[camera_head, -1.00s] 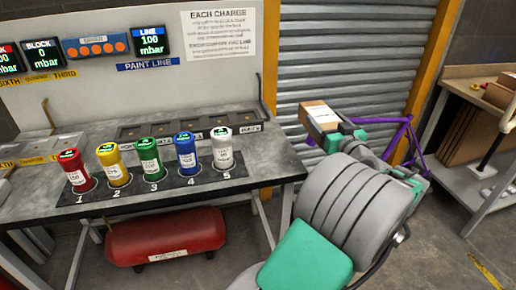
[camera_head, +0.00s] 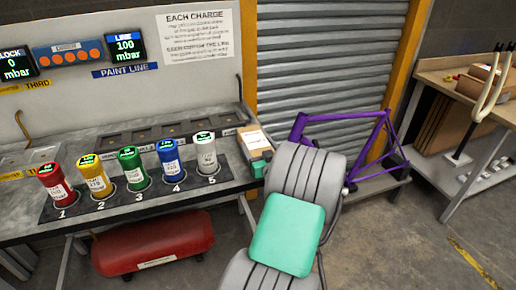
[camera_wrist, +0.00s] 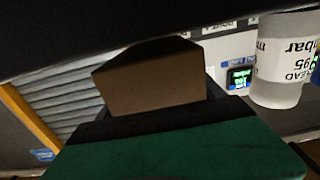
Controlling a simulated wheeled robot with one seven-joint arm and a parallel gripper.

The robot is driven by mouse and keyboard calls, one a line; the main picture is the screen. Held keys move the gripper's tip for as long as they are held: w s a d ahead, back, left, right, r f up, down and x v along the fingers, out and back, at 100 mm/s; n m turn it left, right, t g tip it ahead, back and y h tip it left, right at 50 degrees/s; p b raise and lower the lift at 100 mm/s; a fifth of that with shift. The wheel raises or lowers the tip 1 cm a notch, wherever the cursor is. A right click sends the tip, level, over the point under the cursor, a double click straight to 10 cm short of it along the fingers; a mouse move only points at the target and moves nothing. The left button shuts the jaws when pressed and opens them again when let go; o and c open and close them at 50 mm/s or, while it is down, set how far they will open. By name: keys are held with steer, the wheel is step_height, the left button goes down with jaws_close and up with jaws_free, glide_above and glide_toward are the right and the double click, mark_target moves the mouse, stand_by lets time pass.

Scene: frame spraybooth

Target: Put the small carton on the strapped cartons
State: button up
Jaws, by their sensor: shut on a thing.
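My gripper (camera_head: 260,158) is shut on the small carton (camera_head: 254,138), a brown box with a pale label on top. The carton is at the right end of the grey bench, to the right of the white canister. In the wrist view the carton (camera_wrist: 150,80) shows its plain brown side beyond my green gripper part (camera_wrist: 180,150). My arm hides part of the gripper in the head view.
The grey bench (camera_head: 225,188) holds several coloured canisters, with the white canister (camera_head: 206,152) nearest the carton. A purple bicycle frame (camera_head: 355,140) stands before the shutter. A right-hand bench (camera_head: 440,80) has brown cardboard (camera_head: 452,125) below. Open floor lies between.

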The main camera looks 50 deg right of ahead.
steer(key=shift+f, duration=0.4)
steer(key=shift+d, duration=0.1)
steer(key=shift+f, duration=0.2)
steer(key=o, duration=1.9)
steer(key=shift+o, duration=0.2)
steer(key=shift+s, duration=0.1)
steer(key=shift+r, duration=0.1)
